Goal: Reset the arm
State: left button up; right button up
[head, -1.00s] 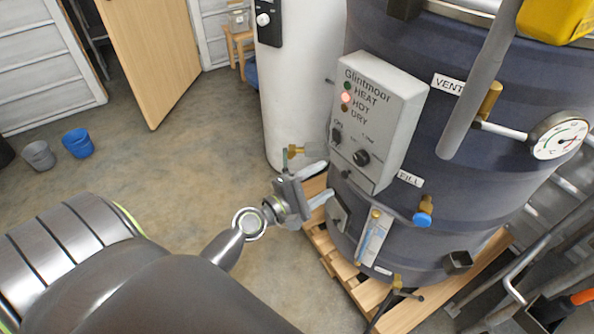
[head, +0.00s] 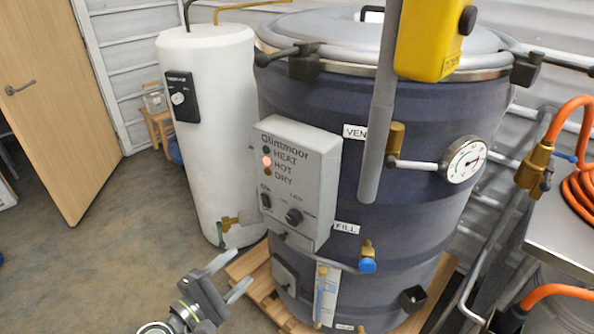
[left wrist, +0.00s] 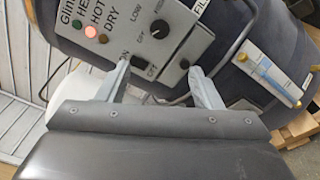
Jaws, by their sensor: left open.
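My left gripper (head: 226,276) is open and empty, low in the head view, left of and in front of the dark hopper tank (head: 390,200). In the left wrist view its two fingers (left wrist: 162,88) stand apart in front of the grey Glintmoor control box (left wrist: 150,35), with nothing between them. In the head view the control box (head: 297,185) shows a red lamp lit beside HOT and two dark knobs below the lamps. I cannot tell from the wrist view whether a finger touches the box. My right gripper is not in view.
A white cylinder (head: 208,140) stands behind left. The tank rests on a wooden pallet (head: 250,262). A FILL valve with a blue cap (head: 367,262), a sight gauge (head: 324,295), a dial (head: 466,160) and an orange hose (head: 570,115) are nearby. The floor at left (head: 110,245) is clear.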

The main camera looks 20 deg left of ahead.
pick_arm(q)
jog(key=shift+f, duration=0.1)
jog(key=s+a+f+m+g+y, duration=0.2)
jog(key=f, duration=0.8)
jog(key=s+a+f+m+g+y, duration=0.1)
jog(key=s+a+f+m+g, duration=0.15)
jog(key=f, duration=0.75)
jog(key=s+a+f+m+g+y, duration=0.2)
jog(key=f+m+g, duration=0.1)
jog(key=f, duration=0.7)
jog(key=s+d+f+m+g, duration=0.1)
jog(key=s+f+m+g, duration=0.3)
jog(key=s+f, duration=0.6)
jog(key=s+d+f+m+g+y, duration=0.1)
jog(key=s+f+m+g, duration=0.3)
jog(key=s, duration=1.3)
notch_tip(320, 180, down, 7)
jog(key=d+m, duration=0.1)
jog(key=m, duration=0.3)
jog(key=shift+s+d, duration=0.15)
jog(key=shift+d, duration=0.1)
jog(key=shift+g, duration=0.25)
